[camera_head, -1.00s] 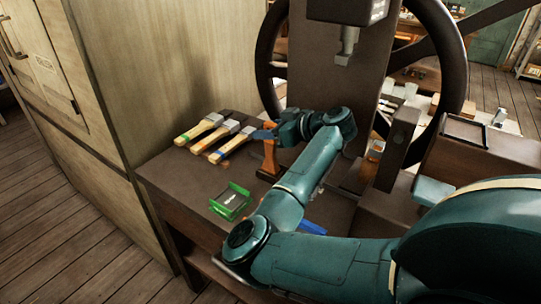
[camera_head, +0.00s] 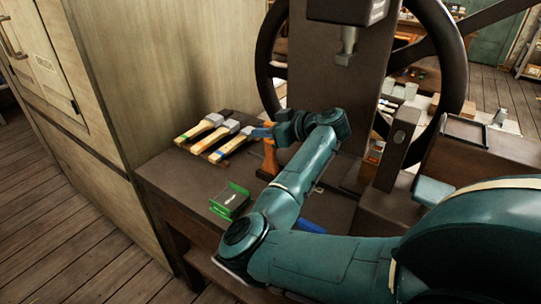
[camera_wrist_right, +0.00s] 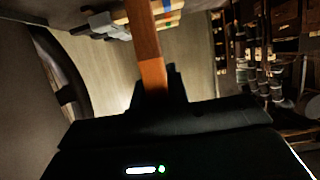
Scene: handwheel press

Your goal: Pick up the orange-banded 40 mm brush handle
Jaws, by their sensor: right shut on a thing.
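Several brushes lie side by side on the bench to the left in the head view, pale wooden handles toward the front left. My right gripper (camera_head: 264,134) is just right of the brushes, apart from that handle. It is shut on the upper part of an upright orange-brown post (camera_head: 270,158). In the right wrist view, the post (camera_wrist_right: 148,50) passes between the fingers (camera_wrist_right: 155,88), with the brushes (camera_wrist_right: 155,17) behind. My left gripper is not in view.
A green bracket (camera_head: 231,199) sits near the bench's front edge. A blue object (camera_head: 312,226) lies partly behind my right arm. The press with its large handwheel (camera_head: 452,60) stands behind, and a tall cabinet (camera_head: 175,70) borders the bench's left side.

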